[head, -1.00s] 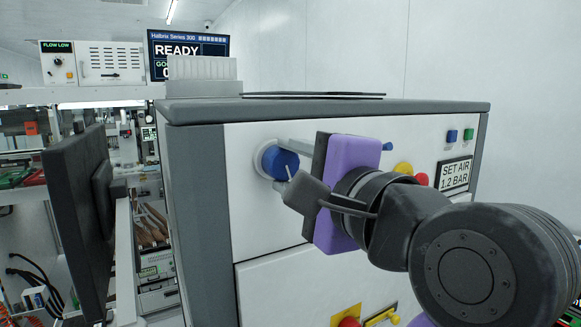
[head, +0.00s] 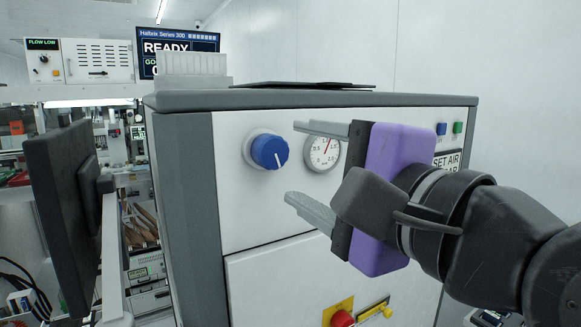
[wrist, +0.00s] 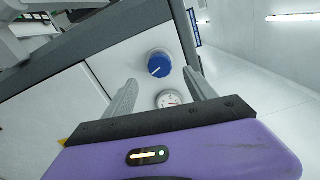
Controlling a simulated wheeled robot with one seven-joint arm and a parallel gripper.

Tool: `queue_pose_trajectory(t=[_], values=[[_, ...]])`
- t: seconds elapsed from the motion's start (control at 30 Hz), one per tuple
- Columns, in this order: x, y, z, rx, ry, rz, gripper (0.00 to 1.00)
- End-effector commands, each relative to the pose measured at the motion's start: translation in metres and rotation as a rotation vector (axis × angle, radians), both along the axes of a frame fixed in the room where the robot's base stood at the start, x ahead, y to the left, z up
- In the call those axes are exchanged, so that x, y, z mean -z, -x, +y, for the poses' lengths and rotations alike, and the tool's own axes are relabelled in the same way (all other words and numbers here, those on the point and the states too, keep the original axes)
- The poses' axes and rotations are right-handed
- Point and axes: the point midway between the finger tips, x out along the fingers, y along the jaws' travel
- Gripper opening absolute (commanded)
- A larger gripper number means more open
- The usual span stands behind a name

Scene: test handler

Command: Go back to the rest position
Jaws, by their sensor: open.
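My gripper (head: 316,168) is open and empty, with its two grey fingers apart, in front of the machine's white panel. Its purple body shows at the right of the head view. The blue knob (head: 269,152) with a white pointer line is on the panel, left of my fingers and clear of them. The round gauge (head: 322,153) with a red needle lies behind the space between my fingers. In the wrist view, the blue knob (wrist: 159,64) and the gauge (wrist: 170,99) show ahead of the gripper, and nothing is between the fingers.
A black monitor (head: 62,205) stands at the left. A red button (head: 342,318) on yellow and a yellow handle (head: 377,311) are low on the machine. Blue (head: 441,129) and green (head: 457,127) buttons and a "SET AIR" sign (head: 446,161) are at right. A READY screen (head: 178,45) is behind.

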Motion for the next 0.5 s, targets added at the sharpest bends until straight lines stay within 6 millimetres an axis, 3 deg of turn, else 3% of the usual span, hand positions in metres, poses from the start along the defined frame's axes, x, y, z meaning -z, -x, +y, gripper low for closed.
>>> queue_pose_trajectory(t=[0.17,0.5], values=[[0.0007,0.0111,-0.0075,0.000,0.000,0.000,0.65],[0.0003,0.0120,-0.0080,0.000,0.006,-0.003,0.65]])
